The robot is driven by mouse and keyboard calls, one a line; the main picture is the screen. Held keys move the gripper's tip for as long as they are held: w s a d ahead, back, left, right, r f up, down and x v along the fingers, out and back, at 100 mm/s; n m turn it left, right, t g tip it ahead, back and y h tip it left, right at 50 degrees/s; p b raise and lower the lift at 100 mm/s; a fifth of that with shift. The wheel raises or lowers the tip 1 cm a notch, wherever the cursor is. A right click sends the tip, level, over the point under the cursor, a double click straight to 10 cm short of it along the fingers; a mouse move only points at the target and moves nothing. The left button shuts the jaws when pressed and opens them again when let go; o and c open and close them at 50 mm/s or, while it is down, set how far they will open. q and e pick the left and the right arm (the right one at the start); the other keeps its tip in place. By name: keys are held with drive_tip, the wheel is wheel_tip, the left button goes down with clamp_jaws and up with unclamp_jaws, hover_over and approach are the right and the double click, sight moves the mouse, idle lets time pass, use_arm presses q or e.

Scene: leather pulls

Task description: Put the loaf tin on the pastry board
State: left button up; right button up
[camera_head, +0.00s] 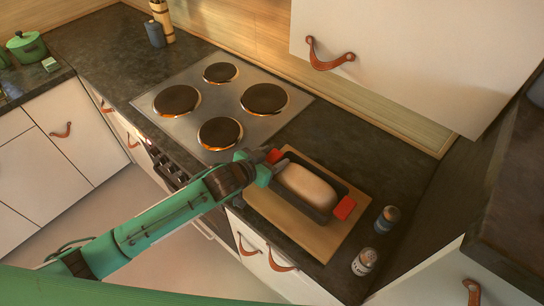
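The loaf tin (330,184) is dark with a red grip at each end, and a pale loaf (306,187) lies in it. In the head view it is over the wooden pastry board (270,209), on the counter right of the hob. It looks level and appears to rest on the board; I cannot tell if there is a small gap beneath. My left gripper (276,169) is at the tin's left end, close beside the red grip there. Its fingertips are small and partly merged with the tin's edge, so its opening is unclear. My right gripper is not in view.
A hob (222,103) with round plates lies left of the board. Two small jars, a dark one (387,219) and a pale one (364,262), stand close to the board's right. A wall cupboard (420,60) hangs above the back of the counter.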

use_arm(q)
drive_tip(key=shift+r, duration=0.1)
drive_tip(key=b+v, duration=0.2)
drive_tip(key=v, duration=1)
drive_tip(key=shift+b, duration=0.4)
drive_tip(key=shift+a, duration=0.1)
